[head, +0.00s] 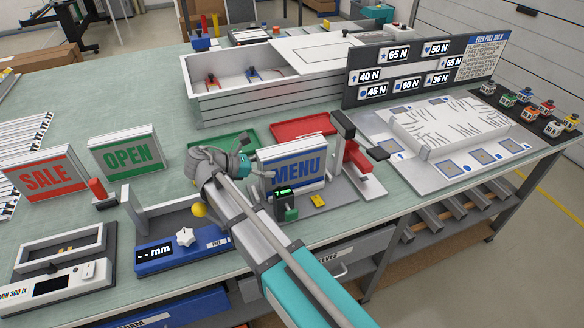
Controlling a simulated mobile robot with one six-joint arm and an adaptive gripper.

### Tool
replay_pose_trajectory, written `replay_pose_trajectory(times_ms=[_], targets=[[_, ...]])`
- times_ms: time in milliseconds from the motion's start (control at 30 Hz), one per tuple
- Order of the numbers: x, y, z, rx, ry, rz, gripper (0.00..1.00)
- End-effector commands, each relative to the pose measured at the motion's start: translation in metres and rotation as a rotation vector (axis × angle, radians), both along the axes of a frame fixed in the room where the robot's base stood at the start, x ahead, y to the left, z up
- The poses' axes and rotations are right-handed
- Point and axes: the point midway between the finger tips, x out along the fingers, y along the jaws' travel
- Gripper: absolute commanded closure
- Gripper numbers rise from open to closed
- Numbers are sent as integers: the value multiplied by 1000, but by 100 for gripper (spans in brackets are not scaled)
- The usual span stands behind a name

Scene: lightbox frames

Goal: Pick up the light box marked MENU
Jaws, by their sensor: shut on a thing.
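My arm crosses in front of the box's lower left, and the far finger is hidden. I cannot tell whether the box's base touches the surface under it.
Light boxes marked SALE (45,173) and OPEN (127,151) stand to the left. A red clamp stand (358,158) is close at the right. A blue gauge (182,240) is in front, green and red trays (303,127) behind. A long grey bin (255,95) blocks the back.

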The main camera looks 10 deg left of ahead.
Motion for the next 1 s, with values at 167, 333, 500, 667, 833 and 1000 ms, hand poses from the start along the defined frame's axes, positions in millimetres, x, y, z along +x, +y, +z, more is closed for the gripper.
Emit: replay_pose_trajectory(times_ms=[167,333,500,667,833,1000], targets=[[0,0,0,-1,-2,0,90],[0,0,1,-1,-2,0,90],[0,0,5,-1,-2,0,90],[0,0,13,-1,-2,0,90],[0,0,26,-1,-2,0,90],[0,0,43,-1,-2,0,90]])
